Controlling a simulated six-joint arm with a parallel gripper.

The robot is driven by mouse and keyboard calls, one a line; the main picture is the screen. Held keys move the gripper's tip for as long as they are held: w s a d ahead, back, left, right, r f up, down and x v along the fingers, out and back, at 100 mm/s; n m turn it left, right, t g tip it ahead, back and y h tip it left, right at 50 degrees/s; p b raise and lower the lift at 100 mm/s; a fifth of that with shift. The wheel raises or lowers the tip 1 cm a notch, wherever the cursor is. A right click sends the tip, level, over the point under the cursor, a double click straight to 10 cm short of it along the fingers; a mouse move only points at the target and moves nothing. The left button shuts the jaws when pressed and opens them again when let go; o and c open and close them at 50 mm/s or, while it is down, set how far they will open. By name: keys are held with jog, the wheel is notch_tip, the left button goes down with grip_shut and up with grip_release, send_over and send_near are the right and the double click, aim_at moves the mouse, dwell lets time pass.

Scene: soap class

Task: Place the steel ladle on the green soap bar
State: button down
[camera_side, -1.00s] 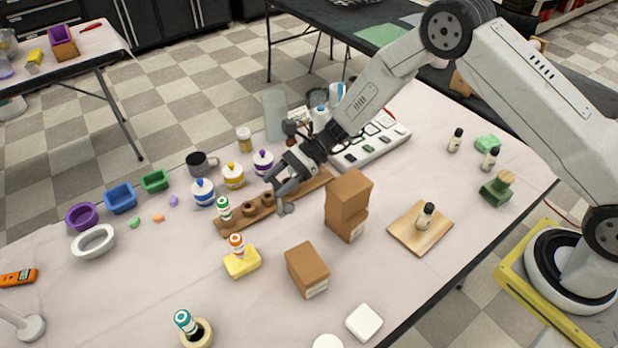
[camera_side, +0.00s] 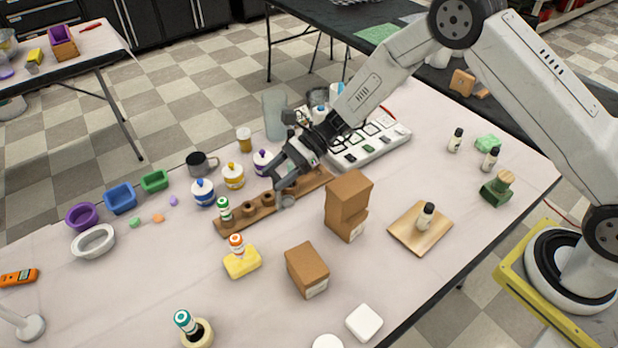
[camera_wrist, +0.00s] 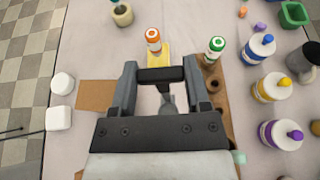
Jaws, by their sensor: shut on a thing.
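My gripper (camera_side: 283,185) is over the right part of the brown wooden rack with holes (camera_side: 264,213). In the wrist view my gripper (camera_wrist: 160,75) has a dark bar between its fingers, with a grey metal piece (camera_wrist: 168,104) below it. This looks like the steel ladle, mostly hidden by the fingers and palm; I cannot tell if it touches the rack. The pale green soap bar (camera_side: 488,143) lies on the table at the far right, well away from my gripper and out of the wrist view.
Two small dark-capped bottles (camera_side: 455,141) (camera_side: 490,160) and a green block with a wooden knob (camera_side: 497,188) stand near the soap. Stacked brown boxes (camera_side: 348,205), a white tray of squares (camera_side: 370,143) and a board with a bottle (camera_side: 408,235) lie between. Capped jars (camera_side: 233,177) stand behind the rack.

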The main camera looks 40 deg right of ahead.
notch_tip(320, 180, up, 17)
jog(key=s+d+f+n+g+h, duration=0.3)
jog(key=s+d+n+g, duration=0.15)
jog(key=d, duration=0.55)
jog(key=s+d+f+n+g+h, duration=0.3)
jog(key=d+f+n+g, duration=0.15)
jog(key=d, duration=0.55)
jog(key=s+d+f+n+g+h, duration=0.25)
jog(key=s+d+n+g, duration=0.2)
jog(key=d, duration=0.55)
jog(key=s+d+r+n+t+h, duration=0.3)
jog(key=d+n+h, duration=0.3)
jog(key=d, duration=0.4)
jog(key=s+d+r+n+t+h, duration=0.35)
jog(key=d+n+h, duration=0.25)
jog(key=d, duration=0.5)
jog(key=s+d+r+n+t+h, duration=0.2)
jog(key=s+d+r+n+h, duration=0.25)
jog(key=d, duration=0.55)
notch_tip(320, 180, down, 12)
jog(key=w+n, duration=0.1)
jog(key=shift+f+n+h, duration=0.2)
jog(key=shift+n+h, duration=0.1)
jog(key=shift+h, duration=0.1)
